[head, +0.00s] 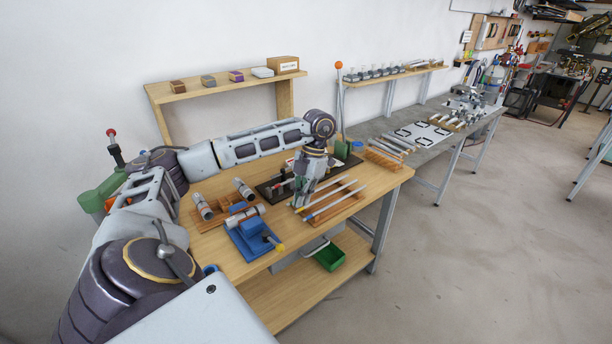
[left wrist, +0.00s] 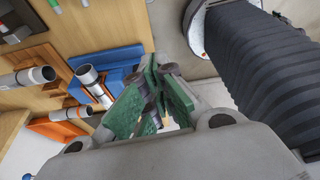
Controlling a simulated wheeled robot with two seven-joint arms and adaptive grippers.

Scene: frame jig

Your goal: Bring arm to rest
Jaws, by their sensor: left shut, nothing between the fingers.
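My left arm (head: 255,143) reaches in from the left over the wooden workbench (head: 215,255), and its wrist bends downward. My left gripper (head: 302,200) points down above the middle of the bench, beside the rack of pale rods. In the left wrist view the green-padded fingers of my left gripper (left wrist: 158,92) are together with nothing held between them. Whether the fingertips touch anything on the bench cannot be told. My right gripper is in neither view.
A blue fixture (head: 250,238) stands near the bench front, with metal cylinders (head: 203,207) behind it. Pale rods (head: 335,197) lie on a wooden rack to the right. A green bin (head: 329,257) sits below. A raised wooden shelf (head: 225,84) stands behind. The floor at right is clear.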

